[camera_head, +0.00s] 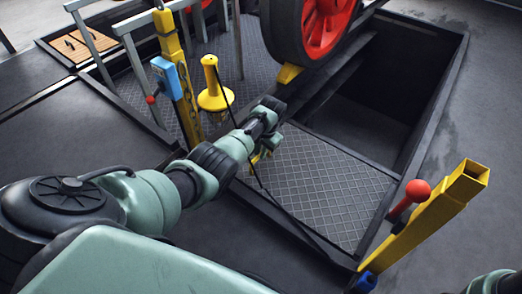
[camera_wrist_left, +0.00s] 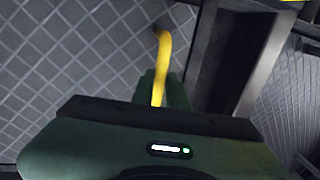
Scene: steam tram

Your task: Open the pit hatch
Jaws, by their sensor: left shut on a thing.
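The pit hatch (camera_head: 325,190) is a dark checkered plate, lying flat over the near part of the pit. Beyond it the dark pit opening (camera_head: 375,105) is uncovered. My left gripper (camera_head: 264,157) is low at the hatch's left edge, mostly hidden behind its own wrist. It is shut on the yellow hatch handle, of which only a little shows in the head view. In the left wrist view the yellow handle (camera_wrist_left: 163,60) rises from between the fingers (camera_wrist_left: 162,90) as a bent bar over the checkered plate. My right gripper is out of view.
A red wheel (camera_head: 325,25) with a black rim stands over the pit on a rail, with a yellow chock (camera_head: 288,73) by it. A yellow post with a red knob (camera_head: 418,190) stands at right. A yellow lamp (camera_head: 214,95) and blue box (camera_head: 166,77) are left.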

